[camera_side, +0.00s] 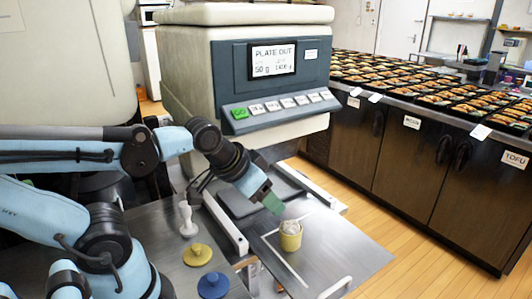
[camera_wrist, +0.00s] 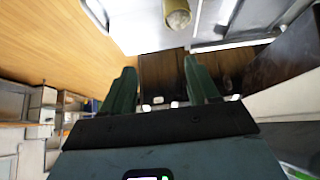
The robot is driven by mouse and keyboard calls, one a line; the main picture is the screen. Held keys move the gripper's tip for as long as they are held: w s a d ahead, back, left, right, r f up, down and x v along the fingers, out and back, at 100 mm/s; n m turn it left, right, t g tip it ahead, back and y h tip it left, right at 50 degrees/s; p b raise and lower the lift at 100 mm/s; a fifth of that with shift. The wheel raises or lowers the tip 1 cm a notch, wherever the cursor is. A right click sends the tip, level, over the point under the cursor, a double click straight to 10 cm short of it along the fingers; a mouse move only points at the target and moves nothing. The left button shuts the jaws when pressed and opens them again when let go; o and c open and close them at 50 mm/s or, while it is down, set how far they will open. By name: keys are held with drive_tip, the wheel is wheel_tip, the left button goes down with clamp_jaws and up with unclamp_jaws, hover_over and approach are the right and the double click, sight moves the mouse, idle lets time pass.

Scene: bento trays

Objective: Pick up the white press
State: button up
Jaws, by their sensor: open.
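The white press (camera_side: 187,220) stands upright on the metal table, left of the white rail in the side view. I cannot make it out in the wrist view. My gripper (camera_side: 273,203) is open, to the right of the white press and above the table, close to a yellow cup (camera_side: 290,237). Its two green fingers (camera_wrist: 160,78) are spread with nothing between them in the wrist view. The yellow cup also shows at the top of the wrist view (camera_wrist: 177,14), beyond the fingertips.
A yellow press (camera_side: 197,255) and a blue press (camera_side: 213,286) stand in front of the white one. A large weighing machine (camera_side: 250,60) with a screen rises behind. A dark plate (camera_side: 240,203) lies below it. Counters with many food trays (camera_side: 420,92) are at the right.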

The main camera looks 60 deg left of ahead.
drive_tip(key=s+a+n+g+y, duration=0.1)
drive_tip(key=s+a+n+g, duration=0.3)
drive_tip(key=a, duration=0.6)
drive_tip(key=r+n+g+h, duration=0.1)
drive_tip(key=n+g, duration=0.2)
drive_tip(key=n, duration=0.1)
hover_over(184, 204)
drive_tip(key=shift+w+r, duration=0.2)
drive_tip(key=shift+w, duration=0.1)
drive_tip(key=shift+s+f, duration=0.1)
wheel_tip(184, 204, down, 6)
drive_tip(key=shift+a+r, duration=0.1)
drive_tip(key=shift+r, duration=0.1)
drive_tip(key=shift+s+f, duration=0.2)
drive_tip(key=shift+f, duration=2.9)
drive_tip(key=shift+c, duration=0.2)
clamp_jaws()
drive_tip(key=shift+r, duration=0.2)
